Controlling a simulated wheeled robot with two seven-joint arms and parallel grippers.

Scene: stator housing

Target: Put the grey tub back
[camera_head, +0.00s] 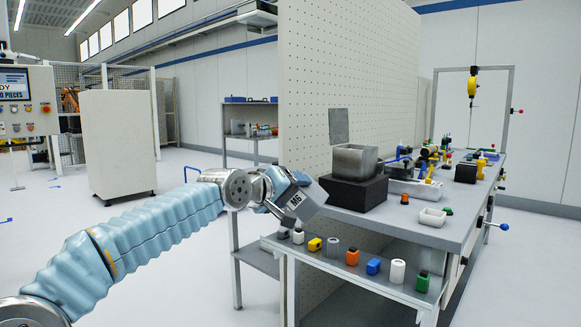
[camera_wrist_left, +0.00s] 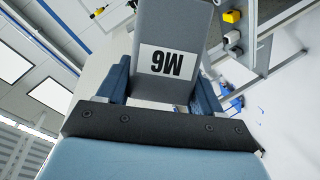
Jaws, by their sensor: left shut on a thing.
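The grey tub (camera_head: 306,203) carries a white label reading M6. My left gripper (camera_head: 284,190) is shut on the tub and holds it in the air, tilted, by the near left corner of the workbench. In the left wrist view the tub (camera_wrist_left: 172,20) sits between the two blue fingers of my left gripper (camera_wrist_left: 162,90), with its label facing the camera. The inside of the tub is hidden. My right gripper is not in view.
A lower front shelf (camera_head: 345,272) holds a row of small coloured parts. On the workbench (camera_head: 400,228) stand a metal box (camera_head: 355,160) on a black block (camera_head: 357,193), a small white tray (camera_head: 432,217) and several fixtures. A pegboard wall (camera_head: 345,60) rises behind. Floor at left is open.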

